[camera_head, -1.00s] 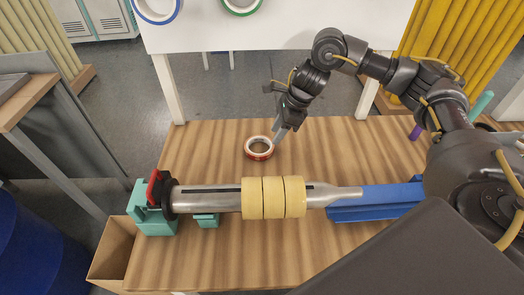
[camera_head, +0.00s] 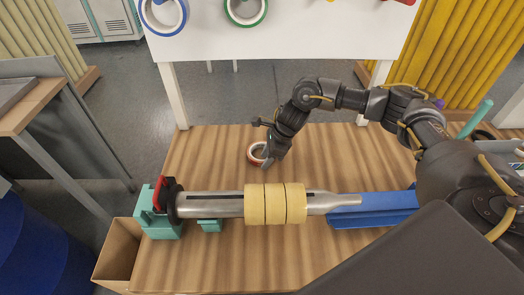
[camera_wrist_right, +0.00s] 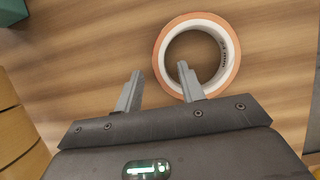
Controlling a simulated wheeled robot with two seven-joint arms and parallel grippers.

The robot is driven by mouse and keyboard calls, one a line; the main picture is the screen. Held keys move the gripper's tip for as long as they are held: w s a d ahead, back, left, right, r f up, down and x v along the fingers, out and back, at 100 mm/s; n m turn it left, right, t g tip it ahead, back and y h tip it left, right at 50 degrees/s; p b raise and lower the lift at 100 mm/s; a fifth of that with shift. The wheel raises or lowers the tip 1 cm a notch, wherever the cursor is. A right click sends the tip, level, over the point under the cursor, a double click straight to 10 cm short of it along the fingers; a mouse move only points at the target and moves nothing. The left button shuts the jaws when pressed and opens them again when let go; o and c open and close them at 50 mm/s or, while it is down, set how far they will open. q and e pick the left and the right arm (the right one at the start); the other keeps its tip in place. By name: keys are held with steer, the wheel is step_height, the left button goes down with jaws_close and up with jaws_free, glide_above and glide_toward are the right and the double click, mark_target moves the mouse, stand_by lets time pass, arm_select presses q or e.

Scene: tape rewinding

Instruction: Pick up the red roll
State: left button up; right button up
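The red roll (camera_head: 251,153), a ring with a red outside and pale inner core, lies flat on the wooden table behind the metal shaft. My right gripper (camera_head: 267,158) is at its right side and covers part of it in the head view. In the right wrist view the roll (camera_wrist_right: 161,48) lies ahead of the open right gripper (camera_wrist_right: 160,70). One fingertip overlaps the roll's hole and the other is outside the ring, with the near wall between them in the picture. Whether the fingers touch it, I cannot tell. My left gripper is not in view.
A metal shaft (camera_head: 215,205) carrying several yellow rolls (camera_head: 275,203) lies across the table (camera_head: 200,260) in front of the roll. A blue support (camera_head: 375,215) is at its right end, a teal stand (camera_head: 160,228) at its left. A white board (camera_head: 290,35) stands behind.

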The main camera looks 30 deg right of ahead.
steer(key=shift+a+f, duration=0.2)
steer(key=shift+f, duration=0.35)
jaws_close()
